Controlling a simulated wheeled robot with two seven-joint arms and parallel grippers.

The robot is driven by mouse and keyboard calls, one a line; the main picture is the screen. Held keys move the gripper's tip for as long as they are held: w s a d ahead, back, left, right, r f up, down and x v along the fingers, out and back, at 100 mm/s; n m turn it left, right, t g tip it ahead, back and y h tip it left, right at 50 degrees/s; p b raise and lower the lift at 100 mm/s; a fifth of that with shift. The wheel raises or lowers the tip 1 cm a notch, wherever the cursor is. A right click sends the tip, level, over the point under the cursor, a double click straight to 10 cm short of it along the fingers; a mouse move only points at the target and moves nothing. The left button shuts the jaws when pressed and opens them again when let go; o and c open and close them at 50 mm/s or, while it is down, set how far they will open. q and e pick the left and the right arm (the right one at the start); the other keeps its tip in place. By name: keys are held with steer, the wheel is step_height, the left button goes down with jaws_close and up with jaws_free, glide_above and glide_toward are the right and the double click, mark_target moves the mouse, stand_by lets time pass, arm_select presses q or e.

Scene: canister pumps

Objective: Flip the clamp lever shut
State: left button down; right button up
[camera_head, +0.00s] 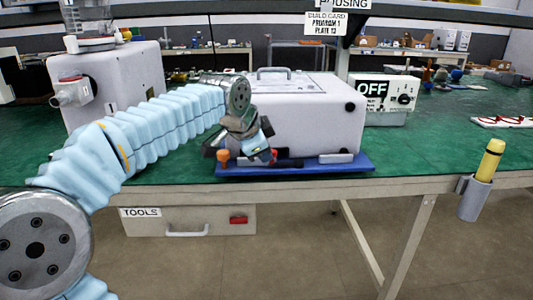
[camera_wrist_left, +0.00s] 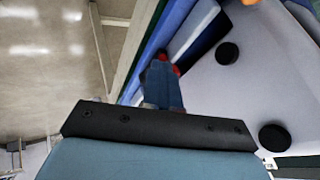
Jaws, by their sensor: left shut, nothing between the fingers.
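A white box-shaped unit (camera_head: 308,115) with a top handle stands on a blue base plate (camera_head: 300,172) on the green bench; it also shows in the left wrist view (camera_wrist_left: 240,75). My left gripper (camera_head: 264,152) is shut and empty, low at the unit's front left corner, over the plate. In the left wrist view its fingers (camera_wrist_left: 163,86) reach toward a small red part (camera_wrist_left: 176,69). This red part (camera_head: 274,154) shows beside the fingers in the head view and may be the clamp lever's tip. The gripper hides most of the lever; I cannot tell its angle or whether they touch.
An orange knob (camera_head: 223,156) and a grey bar (camera_head: 336,158) sit along the plate's front. A larger white machine (camera_head: 105,85) stands left, an OFF switch box (camera_head: 385,95) right.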

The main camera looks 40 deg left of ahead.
arm_select(q)
steer(key=shift+w+a+r, duration=0.15)
steer(key=shift+a+r, duration=0.1)
steer(key=shift+a, duration=0.3)
stand_by(0.4)
